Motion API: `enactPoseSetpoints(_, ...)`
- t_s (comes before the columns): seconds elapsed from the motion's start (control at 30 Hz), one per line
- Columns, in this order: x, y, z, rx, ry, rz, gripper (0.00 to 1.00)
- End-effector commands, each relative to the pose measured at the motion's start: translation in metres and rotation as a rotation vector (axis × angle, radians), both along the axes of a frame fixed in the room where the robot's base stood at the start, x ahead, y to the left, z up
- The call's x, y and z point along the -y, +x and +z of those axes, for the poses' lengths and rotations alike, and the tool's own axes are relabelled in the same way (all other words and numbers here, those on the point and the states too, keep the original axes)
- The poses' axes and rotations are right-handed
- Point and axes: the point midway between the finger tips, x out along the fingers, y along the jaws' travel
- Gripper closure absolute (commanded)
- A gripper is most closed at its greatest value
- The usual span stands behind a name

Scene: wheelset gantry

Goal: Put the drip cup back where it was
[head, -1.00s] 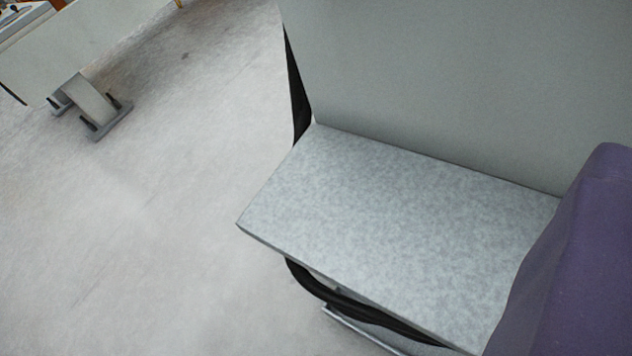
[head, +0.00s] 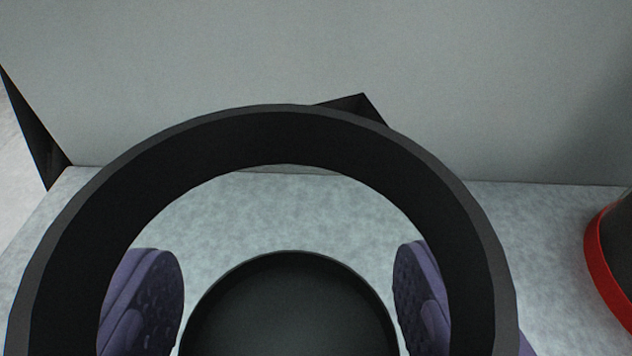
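The drip cup (head: 290,315) is a round, dark grey-black vessel at the bottom centre of the head view. My gripper (head: 289,300) has a purple finger pad on each side of it, and both pads appear to meet its sides. The cup's lower part is cut off by the frame edge. I cannot tell whether its base touches the grey speckled shelf (head: 300,210). A thick black ring close to the camera hides the outer sides of the fingers.
A black object with a red band (head: 608,265) stands on the shelf at the right edge, partly out of frame. A plain grey wall (head: 480,80) rises behind the shelf. Bare shelf shows between the cup and the wall. Pale floor (head: 15,165) shows at far left.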

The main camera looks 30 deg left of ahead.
Motion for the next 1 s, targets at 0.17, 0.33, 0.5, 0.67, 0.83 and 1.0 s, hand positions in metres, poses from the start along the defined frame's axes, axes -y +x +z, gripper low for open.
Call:
enactPoseSetpoints(0.17,-0.008,0.013,-0.002,0.001,0.001,0.001,0.67)
enactPoseSetpoints(0.33,-0.012,0.022,-0.021,-0.001,-0.002,0.001,0.67)
enactPoseSetpoints(0.5,-0.013,0.022,-0.04,0.0,0.0,0.001,0.67)
enactPoseSetpoints(0.67,-0.012,0.022,-0.036,0.0,0.0,0.001,0.67)
enactPoseSetpoints(0.83,-0.012,0.022,-0.039,0.0,0.0,0.001,0.29)
enactPoseSetpoints(1.0,-0.012,0.022,-0.039,0.0,0.0,0.001,0.06)
